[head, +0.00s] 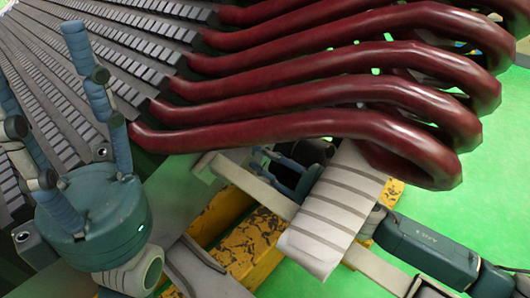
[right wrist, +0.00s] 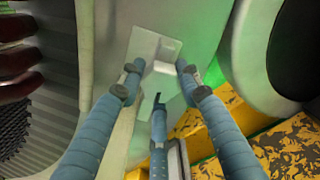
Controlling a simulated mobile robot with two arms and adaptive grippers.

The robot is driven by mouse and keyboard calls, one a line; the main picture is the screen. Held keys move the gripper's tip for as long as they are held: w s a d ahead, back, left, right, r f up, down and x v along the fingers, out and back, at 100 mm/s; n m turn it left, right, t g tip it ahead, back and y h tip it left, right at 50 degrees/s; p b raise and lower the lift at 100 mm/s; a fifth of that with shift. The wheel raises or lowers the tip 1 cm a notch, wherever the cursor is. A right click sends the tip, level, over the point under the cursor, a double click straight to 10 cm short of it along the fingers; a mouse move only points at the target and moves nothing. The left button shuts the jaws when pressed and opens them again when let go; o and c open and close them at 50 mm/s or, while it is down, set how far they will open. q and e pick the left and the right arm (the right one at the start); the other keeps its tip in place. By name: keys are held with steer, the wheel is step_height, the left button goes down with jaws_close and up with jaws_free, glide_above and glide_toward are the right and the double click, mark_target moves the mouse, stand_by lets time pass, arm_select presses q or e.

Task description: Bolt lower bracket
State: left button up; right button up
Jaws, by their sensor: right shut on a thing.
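A light grey bracket (right wrist: 146,48) with a raised block and a notch lies between my right gripper's blue fingers (right wrist: 160,88) in the right wrist view. That gripper is shut on it. In the head view, a long light grey bar that looks like this bracket (head: 240,180) runs under the coils. My right gripper (head: 300,172) is at it, partly hidden behind a pale banded block (head: 333,205). My left gripper (head: 50,95) is at the left, its fingers spread and pointing up in front of the ridged stator, open and empty. No bolt can be made out.
Several thick dark red coils (head: 300,105) loop out over the right gripper, leaving little room above it. The ridged stator wall (head: 120,75) fills the upper left. A worn yellow frame (head: 250,245) lies below the bar. The green floor (head: 480,200) is clear at the right.

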steer(key=shift+s+f+m, duration=0.1)
steer(key=shift+f+m, duration=0.15)
steer(key=shift+m, duration=0.15)
steer(key=o, duration=1.2)
steer(key=shift+c, duration=0.2)
steer(key=shift+r, duration=0.1)
steer(key=v, duration=1.2)
